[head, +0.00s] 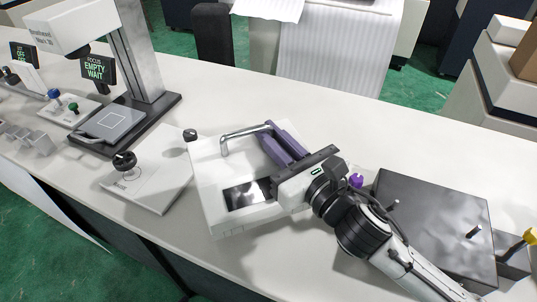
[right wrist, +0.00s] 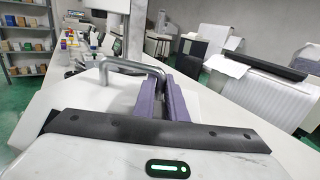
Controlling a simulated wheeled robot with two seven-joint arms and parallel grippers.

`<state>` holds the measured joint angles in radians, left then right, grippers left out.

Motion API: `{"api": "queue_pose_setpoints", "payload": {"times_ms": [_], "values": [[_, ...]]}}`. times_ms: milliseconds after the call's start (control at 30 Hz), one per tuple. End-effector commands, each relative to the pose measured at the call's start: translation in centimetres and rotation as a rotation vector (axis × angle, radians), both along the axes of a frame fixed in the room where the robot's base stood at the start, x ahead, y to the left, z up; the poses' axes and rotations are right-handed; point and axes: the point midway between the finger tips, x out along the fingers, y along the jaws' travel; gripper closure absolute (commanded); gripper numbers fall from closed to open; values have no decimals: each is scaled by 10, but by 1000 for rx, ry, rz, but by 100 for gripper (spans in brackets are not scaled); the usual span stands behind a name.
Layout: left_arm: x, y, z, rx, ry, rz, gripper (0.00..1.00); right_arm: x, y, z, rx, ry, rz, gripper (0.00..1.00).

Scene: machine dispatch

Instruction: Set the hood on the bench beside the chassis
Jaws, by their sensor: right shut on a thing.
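The hood (head: 215,190) is a white box with a dark window and a bent metal handle (head: 243,137); it is in the middle of the bench (head: 330,115) in the head view. My right gripper (head: 277,136) has its purple fingers shut on the handle, above the hood. The handle also shows in the right wrist view (right wrist: 133,65), between and left of the purple fingers (right wrist: 165,88). I cannot tell whether the hood's underside touches the bench. A dark box (head: 430,215) with short posts, which looks like the chassis, is to the right. My left gripper is out of view.
A white plate (head: 155,190) with black knobs lies close left of the hood. Beyond it stands a grey column machine (head: 140,50) with a dark base and an "EMPTY WAIT" sign (head: 97,70). A yellow knob (head: 530,236) is at the far right. The bench behind the hood is clear.

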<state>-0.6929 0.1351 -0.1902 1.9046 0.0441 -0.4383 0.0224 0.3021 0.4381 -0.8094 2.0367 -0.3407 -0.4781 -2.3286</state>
Motion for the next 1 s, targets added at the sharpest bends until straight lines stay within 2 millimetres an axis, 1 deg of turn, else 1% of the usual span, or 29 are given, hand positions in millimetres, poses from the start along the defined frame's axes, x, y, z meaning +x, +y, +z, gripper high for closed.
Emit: {"api": "queue_pose_setpoints", "payload": {"times_ms": [67,233,333,433,633,767,800,867,900,1000], "values": [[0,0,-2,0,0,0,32,0,1,-2,6,-7,2,100],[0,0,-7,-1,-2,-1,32,0,1,-26,7,-1,1,100],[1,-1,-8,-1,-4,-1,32,0,0,-35,8,-4,1,100],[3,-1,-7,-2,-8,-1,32,0,1,-38,7,-6,2,100],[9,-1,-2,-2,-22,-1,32,0,1,-38,6,-8,2,100],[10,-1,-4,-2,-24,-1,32,0,0,-41,6,-7,2,100],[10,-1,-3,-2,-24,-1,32,0,0,-44,0,-1,0,84],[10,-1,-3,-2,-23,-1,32,0,0,-44,0,-1,0,74],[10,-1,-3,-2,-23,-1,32,0,0,-44,0,-1,0,70],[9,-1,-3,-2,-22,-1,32,0,0,-44,0,-1,0,70]]}}
